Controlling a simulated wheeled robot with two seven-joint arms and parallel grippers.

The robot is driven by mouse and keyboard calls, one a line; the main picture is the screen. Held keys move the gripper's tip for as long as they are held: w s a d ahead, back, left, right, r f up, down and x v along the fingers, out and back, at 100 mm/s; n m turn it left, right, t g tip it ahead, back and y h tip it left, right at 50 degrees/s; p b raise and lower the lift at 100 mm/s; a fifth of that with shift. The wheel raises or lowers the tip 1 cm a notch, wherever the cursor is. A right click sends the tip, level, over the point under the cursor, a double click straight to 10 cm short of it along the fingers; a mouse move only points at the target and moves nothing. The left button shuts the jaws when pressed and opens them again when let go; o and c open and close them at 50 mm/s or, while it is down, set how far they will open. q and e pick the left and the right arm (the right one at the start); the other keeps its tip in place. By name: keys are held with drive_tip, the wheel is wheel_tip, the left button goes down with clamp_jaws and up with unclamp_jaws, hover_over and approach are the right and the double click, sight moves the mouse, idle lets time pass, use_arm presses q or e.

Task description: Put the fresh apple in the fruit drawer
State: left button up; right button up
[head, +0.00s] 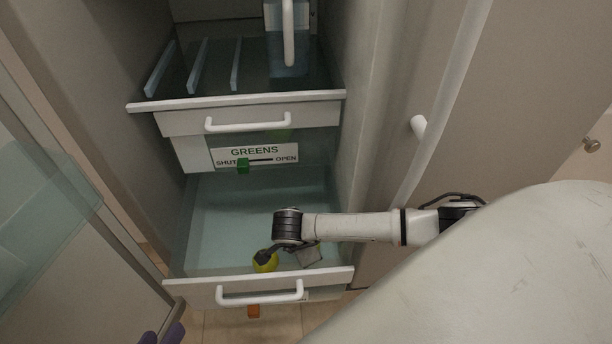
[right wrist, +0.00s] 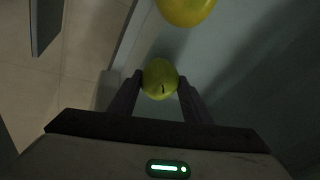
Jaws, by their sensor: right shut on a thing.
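A yellow-green apple (right wrist: 160,79) is between my right gripper's fingers (right wrist: 158,92), which are shut on it. A second, yellow fruit (right wrist: 187,8) shows beyond it in the right wrist view. In the head view my right gripper (head: 266,256) is over the inside of the pulled-out lower drawer (head: 230,289), close to its front wall. A yellow fruit (head: 266,266) shows there, partly hidden by the gripper; I cannot tell which of the two it is. The drawer's label is not readable. Purple tips, apparently my left gripper (head: 162,337), are cut off at the lower left.
A higher drawer (head: 250,119) has a white handle. An open glassy door panel (head: 40,215) stands left. An orange tab (head: 253,311) shows below the lower drawer's handle.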

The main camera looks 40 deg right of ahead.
drive_tip(key=shift+f, duration=0.25)
drive_tip(key=shift+f, duration=0.1)
drive_tip(key=shift+f, duration=0.1)
drive_tip(key=o, duration=1.1)
drive_tip(key=shift+o, duration=0.2)
